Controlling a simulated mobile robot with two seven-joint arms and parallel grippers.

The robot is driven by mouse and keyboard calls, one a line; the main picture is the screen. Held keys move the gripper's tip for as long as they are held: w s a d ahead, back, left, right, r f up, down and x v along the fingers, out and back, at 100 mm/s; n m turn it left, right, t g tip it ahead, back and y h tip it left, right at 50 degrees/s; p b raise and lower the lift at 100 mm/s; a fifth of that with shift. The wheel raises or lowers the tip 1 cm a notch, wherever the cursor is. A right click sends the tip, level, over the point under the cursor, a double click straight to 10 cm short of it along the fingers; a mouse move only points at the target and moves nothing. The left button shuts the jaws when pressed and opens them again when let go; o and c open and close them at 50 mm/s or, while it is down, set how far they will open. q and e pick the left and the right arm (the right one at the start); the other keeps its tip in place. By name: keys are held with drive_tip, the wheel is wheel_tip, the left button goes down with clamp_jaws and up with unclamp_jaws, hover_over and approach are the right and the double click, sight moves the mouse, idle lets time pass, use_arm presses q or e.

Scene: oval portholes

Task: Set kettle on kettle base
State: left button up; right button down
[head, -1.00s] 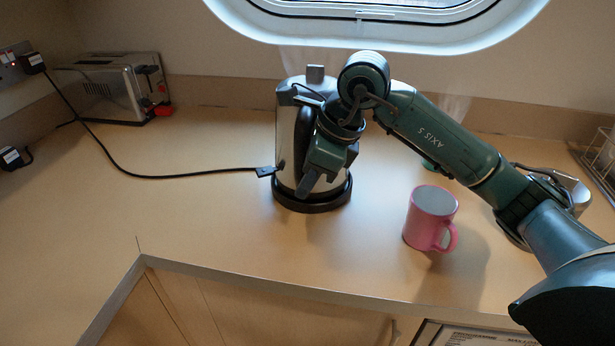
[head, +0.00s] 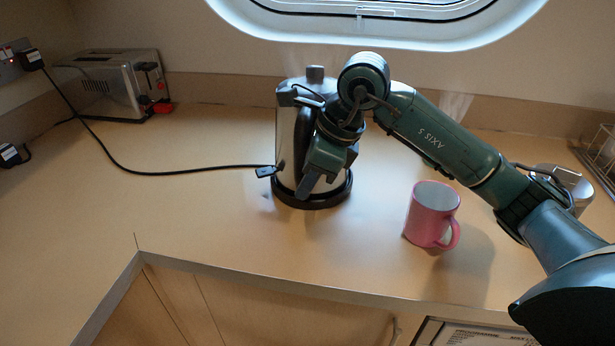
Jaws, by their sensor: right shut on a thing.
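The kettle (head: 289,125) is a silver, upright jug with a dark lid knob and a black handle on its front side. The black round kettle base (head: 318,201) is directly under it on the counter. The kettle looks seated on the base, but the arm hides part of the join, so I cannot tell if a small gap remains. My right gripper (head: 307,181) is in front of the kettle, shut on its handle; the fingers partly cover the handle. My left gripper is not in view.
A pink mug (head: 431,212) stands to the right, below my right arm. A black cord (head: 150,175) runs from the wall socket to the base. A silver toaster (head: 105,85) is at the back left.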

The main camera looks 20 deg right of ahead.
drive_tip(key=shift+r, duration=0.1)
drive_tip(key=c, duration=1.6)
unclamp_jaws()
drive_tip(key=shift+o, duration=0.5)
drive_tip(key=shift+s+f, duration=0.1)
drive_tip(key=shift+f, duration=0.2)
drive_tip(key=p+v, duration=0.5)
drive_tip(key=v, duration=0.6)
drive_tip(key=shift+r+p, duration=0.2)
drive_tip(key=shift+p, duration=0.1)
drive_tip(key=shift+s+f, duration=0.1)
